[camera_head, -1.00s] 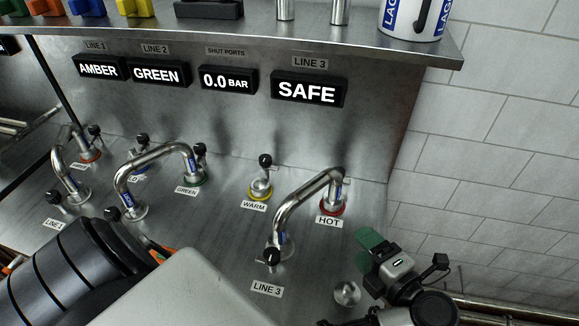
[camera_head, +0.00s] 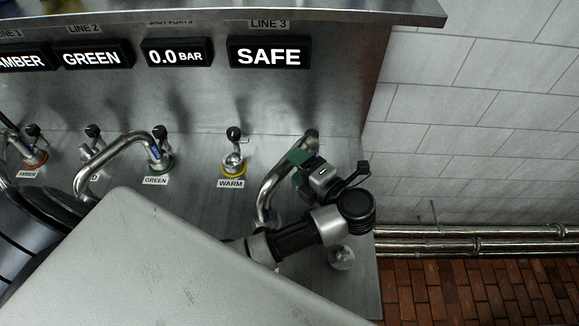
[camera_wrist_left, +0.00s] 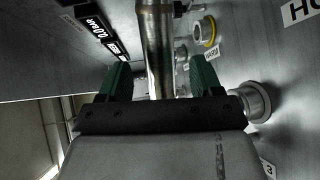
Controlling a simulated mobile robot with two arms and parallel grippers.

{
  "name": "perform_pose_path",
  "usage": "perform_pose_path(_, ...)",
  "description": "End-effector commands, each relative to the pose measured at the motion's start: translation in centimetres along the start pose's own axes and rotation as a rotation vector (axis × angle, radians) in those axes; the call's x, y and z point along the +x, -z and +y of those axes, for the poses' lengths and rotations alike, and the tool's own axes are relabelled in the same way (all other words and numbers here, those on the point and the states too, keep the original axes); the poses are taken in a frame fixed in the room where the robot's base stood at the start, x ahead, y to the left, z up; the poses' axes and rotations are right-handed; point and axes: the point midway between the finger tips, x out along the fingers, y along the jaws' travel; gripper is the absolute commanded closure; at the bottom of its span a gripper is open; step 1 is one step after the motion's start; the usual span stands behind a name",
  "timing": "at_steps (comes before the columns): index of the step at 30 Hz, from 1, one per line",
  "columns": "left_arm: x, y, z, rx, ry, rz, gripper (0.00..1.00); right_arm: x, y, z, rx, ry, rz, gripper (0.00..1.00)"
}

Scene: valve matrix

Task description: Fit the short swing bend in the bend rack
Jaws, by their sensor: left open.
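A polished steel swing bend (camera_head: 274,186) stands at the LINE 3 section, rising toward the back right. My left gripper (camera_head: 299,160), with green fingertips, is at the upper part of this bend and hides some of it, including the HOT port. In the left wrist view the steel tube (camera_wrist_left: 160,50) runs between the two open green fingers (camera_wrist_left: 160,78), with a gap on each side. The bend's lower end is partly hidden by my arm. I cannot make out a bend rack. My right gripper is not in view.
A WARM port (camera_head: 233,166) with a yellow ring and black-knobbed valve stands left of the bend. Another bend (camera_head: 110,150) reaches the GREEN port (camera_head: 161,163). The LINE 3 display (camera_head: 269,54) reads SAFE. A steel shelf (camera_head: 300,10) overhangs the panel; a tiled wall (camera_head: 470,110) is right.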

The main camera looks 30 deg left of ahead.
Motion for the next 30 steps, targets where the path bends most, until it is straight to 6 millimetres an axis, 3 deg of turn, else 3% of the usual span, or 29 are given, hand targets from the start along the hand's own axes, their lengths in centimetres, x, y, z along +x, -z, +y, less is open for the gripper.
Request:
perform_pose_path(1, 0.9, 0.0, 0.7, 0.003, -0.007, 0.001, 0.35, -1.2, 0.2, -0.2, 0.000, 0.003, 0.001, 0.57)
perform_pose_path(6, 3.0, 0.0, 0.3, 0.002, -0.003, 0.001, 0.35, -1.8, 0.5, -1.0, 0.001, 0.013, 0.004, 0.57)
perform_pose_path(15, 3.5, 0.0, 0.0, -0.001, 0.000, 0.000, 0.36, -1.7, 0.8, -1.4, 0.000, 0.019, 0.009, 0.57)
perform_pose_path(27, 3.4, 0.0, 0.0, 0.000, 0.000, 0.000, 0.98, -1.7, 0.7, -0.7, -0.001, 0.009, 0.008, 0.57)
perform_pose_path(30, 3.4, 0.0, 0.1, -0.002, -0.001, 0.000, 1.00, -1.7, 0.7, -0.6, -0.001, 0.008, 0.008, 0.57)
